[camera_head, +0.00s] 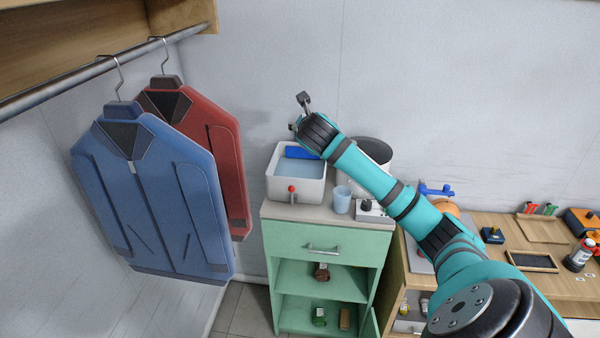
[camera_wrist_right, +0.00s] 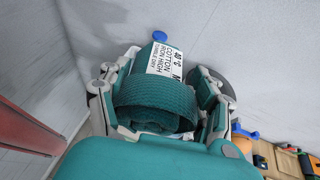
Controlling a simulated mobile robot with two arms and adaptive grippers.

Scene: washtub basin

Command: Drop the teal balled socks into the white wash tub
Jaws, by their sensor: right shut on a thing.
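The teal balled socks (camera_wrist_right: 155,105) fill the space between the fingers of my right gripper (camera_wrist_right: 160,98) in the right wrist view. A white care label with black print shows behind them. In the head view my right gripper (camera_head: 300,112) is raised over the back of the white wash tub (camera_head: 296,190), and the socks cannot be made out there. The tub is rectangular, with pale blue water, a blue piece at its back and a red knob in front. My left gripper is out of view.
The tub stands on a green cabinet (camera_head: 318,233) beside a blue cup (camera_head: 342,199) and a small white box (camera_head: 373,212). A round pale bucket (camera_head: 374,150) is partly behind my arm. Blue (camera_head: 150,200) and red (camera_head: 225,160) jackets hang at left. A cluttered desk is at right.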

